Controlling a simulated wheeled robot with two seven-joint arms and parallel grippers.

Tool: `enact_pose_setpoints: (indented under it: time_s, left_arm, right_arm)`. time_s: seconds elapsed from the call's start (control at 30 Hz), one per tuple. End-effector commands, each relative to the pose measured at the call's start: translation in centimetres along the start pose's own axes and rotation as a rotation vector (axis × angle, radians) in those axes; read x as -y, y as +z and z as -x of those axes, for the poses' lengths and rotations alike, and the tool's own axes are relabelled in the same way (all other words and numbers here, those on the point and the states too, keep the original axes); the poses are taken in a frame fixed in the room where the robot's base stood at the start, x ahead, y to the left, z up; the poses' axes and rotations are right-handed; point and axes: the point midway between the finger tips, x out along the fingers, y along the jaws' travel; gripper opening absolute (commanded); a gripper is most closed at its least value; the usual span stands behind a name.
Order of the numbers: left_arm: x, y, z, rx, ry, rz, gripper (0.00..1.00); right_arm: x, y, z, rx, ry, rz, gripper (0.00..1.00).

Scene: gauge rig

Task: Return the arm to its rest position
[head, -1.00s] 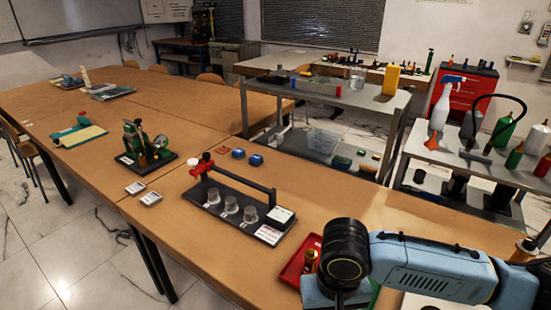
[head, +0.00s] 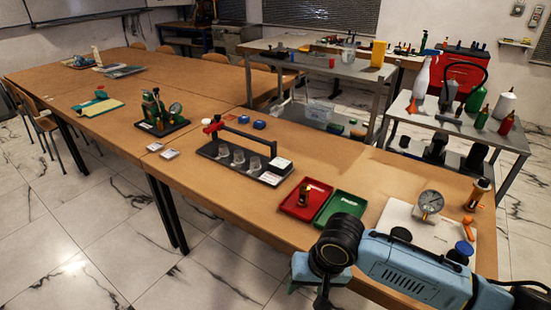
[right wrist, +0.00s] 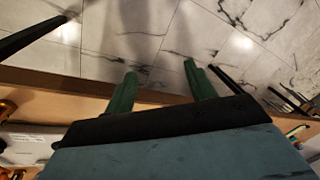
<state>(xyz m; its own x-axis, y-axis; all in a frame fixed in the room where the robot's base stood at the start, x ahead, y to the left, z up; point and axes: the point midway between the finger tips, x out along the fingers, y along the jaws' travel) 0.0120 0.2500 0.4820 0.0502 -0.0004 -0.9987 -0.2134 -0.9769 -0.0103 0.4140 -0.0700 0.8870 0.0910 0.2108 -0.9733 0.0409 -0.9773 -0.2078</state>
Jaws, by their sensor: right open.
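My right arm (head: 415,268) comes in from the lower right of the head view, blue with a black wrist joint. Its gripper (head: 318,292) hangs at the bottom edge, in front of the table's near edge, partly hidden by the wrist. In the right wrist view its two green fingers (right wrist: 160,88) stand wide apart with nothing between them, and marble floor shows beyond. My left gripper is not in view.
Near my right arm on the wooden table lie a red tray (head: 318,188) with a brass fitting (head: 304,194), a green tray (head: 340,208) and a white board (head: 396,216) with a dial gauge (head: 430,202). Open floor (head: 225,275) lies left of the arm.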

Motion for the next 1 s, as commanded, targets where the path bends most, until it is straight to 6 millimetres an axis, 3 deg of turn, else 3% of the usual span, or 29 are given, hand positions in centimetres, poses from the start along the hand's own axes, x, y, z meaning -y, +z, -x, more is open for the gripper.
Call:
enact_pose_setpoints:
  time_s: [0.1,0.17,0.27,0.37,0.47,0.57,0.7,0.9,1.0]
  left_arm:
    - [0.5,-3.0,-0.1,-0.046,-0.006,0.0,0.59]
    - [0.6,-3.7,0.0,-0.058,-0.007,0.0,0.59]
    - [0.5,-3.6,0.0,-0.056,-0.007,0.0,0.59]
    - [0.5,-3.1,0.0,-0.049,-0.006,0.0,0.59]
    - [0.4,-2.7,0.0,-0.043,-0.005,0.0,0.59]
    - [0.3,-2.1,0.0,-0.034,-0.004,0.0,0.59]
    - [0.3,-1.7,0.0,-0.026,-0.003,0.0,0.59]
    - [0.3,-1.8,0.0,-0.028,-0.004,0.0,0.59]
    - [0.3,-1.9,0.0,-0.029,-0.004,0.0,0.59]
  right_arm:
    - [-0.7,-1.3,-3.5,-0.044,-0.056,-0.031,0.55]
    - [-1.6,-2.0,-5.6,-0.077,-0.077,-0.046,0.55]
    - [-4.4,-2.1,-10.4,-0.135,-0.089,-0.073,0.55]
    - [-8.7,0.0,-16.1,-0.185,-0.06,-0.084,0.55]
    - [-13.0,4.0,-21.0,-0.203,-0.006,-0.072,0.55]
    - [-16.6,9.5,-25.0,-0.192,0.052,-0.045,0.55]
    - [-20.6,18.7,-29.1,-0.144,0.125,0.012,0.55]
    - [-23.6,32.2,-31.9,-0.047,0.188,0.11,0.55]
    - [-24.1,37.2,-32.2,-0.007,0.199,0.149,0.55]
